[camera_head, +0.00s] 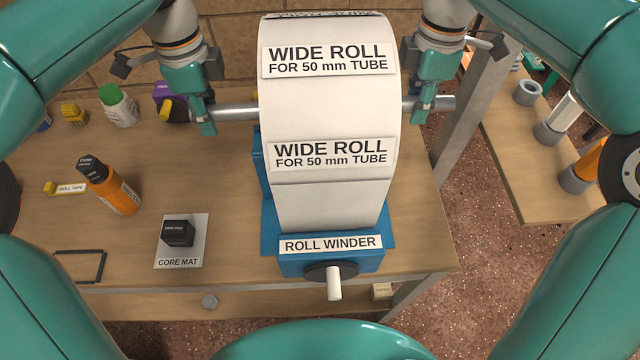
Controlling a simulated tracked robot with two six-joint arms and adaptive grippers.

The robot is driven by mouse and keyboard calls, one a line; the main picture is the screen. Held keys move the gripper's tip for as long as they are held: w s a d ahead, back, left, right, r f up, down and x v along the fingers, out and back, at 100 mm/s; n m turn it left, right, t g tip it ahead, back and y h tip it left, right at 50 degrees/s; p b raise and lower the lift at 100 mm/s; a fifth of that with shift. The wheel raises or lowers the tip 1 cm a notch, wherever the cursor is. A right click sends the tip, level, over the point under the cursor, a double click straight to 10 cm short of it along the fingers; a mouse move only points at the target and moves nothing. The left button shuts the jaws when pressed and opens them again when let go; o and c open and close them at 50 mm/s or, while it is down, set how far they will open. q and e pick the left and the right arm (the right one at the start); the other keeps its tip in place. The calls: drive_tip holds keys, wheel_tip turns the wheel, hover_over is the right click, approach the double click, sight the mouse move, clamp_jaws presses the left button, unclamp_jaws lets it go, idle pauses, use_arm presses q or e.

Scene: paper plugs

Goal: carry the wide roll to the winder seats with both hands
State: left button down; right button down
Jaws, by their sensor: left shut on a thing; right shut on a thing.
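The wide roll (329,110) is a big white paper roll with "WIDE ROLL FOR 50 mm TUBE" labels. A metal bar (236,112) sticks out of both its sides. My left gripper (207,122) is shut on the bar's left end. My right gripper (421,108) is shut on the bar's right end. The blue roll winder (330,262) stands on the table below and in front of the roll, with a dark crank and white handle (334,284). The roll hides the winder seats, so I cannot tell whether the bar touches them.
On the wooden table (150,285) left of the winder are a core mat (194,252) with a black block (178,233), an orange bottle (112,190), a green-capped white bottle (118,106) and a dark frame (80,266). A second table (520,165) with rolls stands right, across a floor gap.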

use_arm(q)
drive_tip(key=shift+f, duration=0.45)
use_arm(e)
drive_tip(key=shift+f, duration=0.4)
use_arm(q)
drive_tip(key=shift+f+b, duration=0.15)
drive_tip(key=shift+b, duration=0.2)
use_arm(e)
drive_tip(key=shift+f, duration=0.15)
